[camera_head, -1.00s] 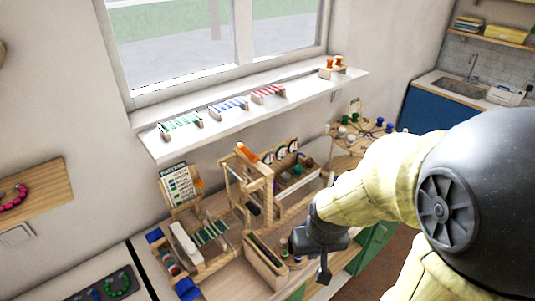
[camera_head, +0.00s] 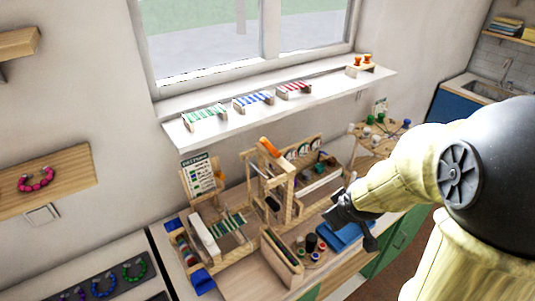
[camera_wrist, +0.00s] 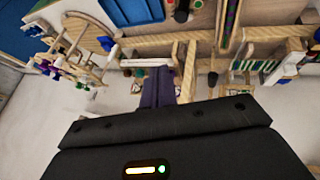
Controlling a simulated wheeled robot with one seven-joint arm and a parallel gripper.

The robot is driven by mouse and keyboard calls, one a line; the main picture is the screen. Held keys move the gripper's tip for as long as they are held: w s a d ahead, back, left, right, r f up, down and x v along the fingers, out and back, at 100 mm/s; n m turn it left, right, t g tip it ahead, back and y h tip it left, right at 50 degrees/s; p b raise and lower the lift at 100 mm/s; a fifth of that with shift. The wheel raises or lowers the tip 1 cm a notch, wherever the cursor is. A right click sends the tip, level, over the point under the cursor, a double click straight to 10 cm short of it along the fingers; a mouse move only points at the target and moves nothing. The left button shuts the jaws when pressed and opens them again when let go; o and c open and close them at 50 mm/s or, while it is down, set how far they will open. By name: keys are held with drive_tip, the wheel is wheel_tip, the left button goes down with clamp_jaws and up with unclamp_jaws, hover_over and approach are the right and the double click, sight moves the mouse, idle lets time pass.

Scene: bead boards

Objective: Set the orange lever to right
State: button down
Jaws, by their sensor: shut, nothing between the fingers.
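An orange lever (camera_head: 268,146) sits at the top of a wooden frame (camera_head: 272,185) on the workbench in the head view. It is slanted, its upper end toward the left. My gripper (camera_head: 342,212) is to the right of the frame and lower in the picture, apart from the lever. In the wrist view my gripper (camera_wrist: 158,88) shows as dark fingers closed together with nothing between them. I cannot pick out the orange lever in the wrist view.
A blue tray (camera_head: 343,238) lies below my gripper. Several small spools (camera_head: 312,243) stand beside a wooden box (camera_head: 282,260). A pattern board (camera_head: 198,176) stands left of the frame. A white shelf (camera_head: 290,108) under the window overhangs the bench.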

drive_tip(key=w+a+r+n+t+y, duration=0.1)
drive_tip(key=w+n+t+y, duration=0.1)
drive_tip(key=w+n, duration=0.3)
drive_tip(key=w+a+r+n+t+y, duration=0.1)
drive_tip(key=w+a+r+n+t, duration=0.1)
drive_tip(key=w+n, duration=0.4)
drive_tip(key=w+a+r+n+y+b, duration=0.2)
drive_tip(key=a+n+y, duration=0.6)
drive_tip(key=n, duration=0.9)
drive_tip(key=shift+w+r+g+y, duration=0.15)
drive_tip(key=shift+r+g+y, duration=0.2)
drive_tip(key=shift+y, duration=0.45)
drive_tip(key=shift+f, duration=0.1)
